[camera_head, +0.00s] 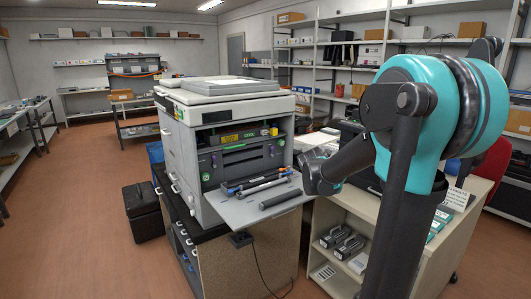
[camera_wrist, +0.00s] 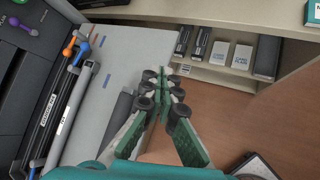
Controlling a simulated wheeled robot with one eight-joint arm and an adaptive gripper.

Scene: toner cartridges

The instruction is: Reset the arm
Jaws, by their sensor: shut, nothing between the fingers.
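My gripper (camera_wrist: 166,86) is shut and empty in the wrist view, its green-padded fingers meeting at the tips. It hangs over the edge of the printer's lowered door (camera_wrist: 112,72), with brown floor below. In the head view my arm reaches in from the right, bent, with my gripper's dark end (camera_head: 312,178) beside the right edge of the lowered door. The fingertips are not clear there. The printer (camera_head: 190,150) stands open at the front.
Long toner tubes (camera_wrist: 84,108) lie on the lowered door. A dark grey cylinder (camera_head: 280,199) lies near its front edge. A low shelf unit (camera_head: 330,290) at the right holds black cartridges (camera_head: 345,245) and boxes. The floor at left is clear.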

